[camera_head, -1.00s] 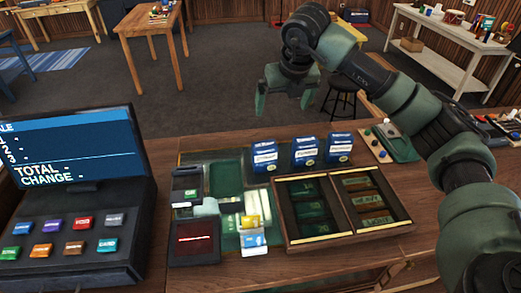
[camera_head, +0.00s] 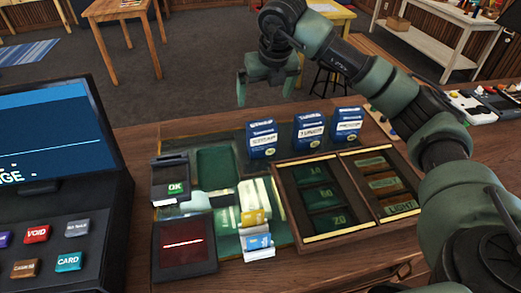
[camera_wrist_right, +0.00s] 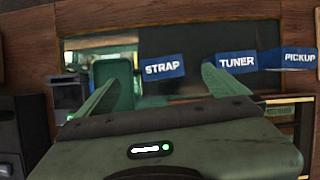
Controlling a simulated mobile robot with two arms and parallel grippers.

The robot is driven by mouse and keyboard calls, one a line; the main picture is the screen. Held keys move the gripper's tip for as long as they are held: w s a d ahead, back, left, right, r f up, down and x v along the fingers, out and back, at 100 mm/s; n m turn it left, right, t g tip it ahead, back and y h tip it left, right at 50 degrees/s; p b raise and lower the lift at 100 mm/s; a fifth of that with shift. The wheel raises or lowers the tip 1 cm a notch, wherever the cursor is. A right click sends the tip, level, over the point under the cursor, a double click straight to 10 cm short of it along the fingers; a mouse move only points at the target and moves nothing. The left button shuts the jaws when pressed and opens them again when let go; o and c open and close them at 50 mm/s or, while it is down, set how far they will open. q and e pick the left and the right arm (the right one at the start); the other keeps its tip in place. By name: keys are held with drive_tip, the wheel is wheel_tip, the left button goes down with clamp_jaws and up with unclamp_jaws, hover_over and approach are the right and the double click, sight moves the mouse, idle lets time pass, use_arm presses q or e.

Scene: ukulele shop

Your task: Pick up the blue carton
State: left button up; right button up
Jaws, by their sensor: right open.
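Three blue cartons stand in a row at the back of the counter: a left one (camera_head: 261,139), a middle one (camera_head: 309,129) and a right one (camera_head: 346,125). The right wrist view shows their labels: STRAP (camera_wrist_right: 162,68), TUNER (camera_wrist_right: 237,64) and PICKUP (camera_wrist_right: 292,60). My right gripper (camera_head: 266,88) is open and empty, pointing down, above and beyond the left carton in the head view. In the right wrist view its fingers (camera_wrist_right: 158,82) spread, with the STRAP carton showing between them. My left gripper is out of view.
A wooden tray (camera_head: 345,232) with labelled compartments sits in front of the cartons. Left of it are a card terminal (camera_head: 171,186), a dark red-screened pad (camera_head: 184,248) and small yellow and blue packets (camera_head: 257,228). A cash register (camera_head: 60,190) stands at left.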

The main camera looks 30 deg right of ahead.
drive_tip(key=b, duration=0.9)
approach(262, 135)
drive_tip(key=x, duration=0.5)
drive_tip(key=shift+w+d+f, duration=0.1)
drive_tip(key=shift+w+d, duration=0.2)
drive_tip(key=shift+w, duration=0.2)
drive_tip(key=p+x, duration=0.3)
drive_tip(key=x, duration=0.3)
drive_tip(key=shift+w+d+f, duration=0.1)
drive_tip(key=shift+w+f, duration=0.1)
drive_tip(key=shift+f, duration=0.05)
drive_tip(key=shift+w+f, duration=0.2)
drive_tip(key=shift+f, duration=0.3)
drive_tip(key=c, duration=1.5)
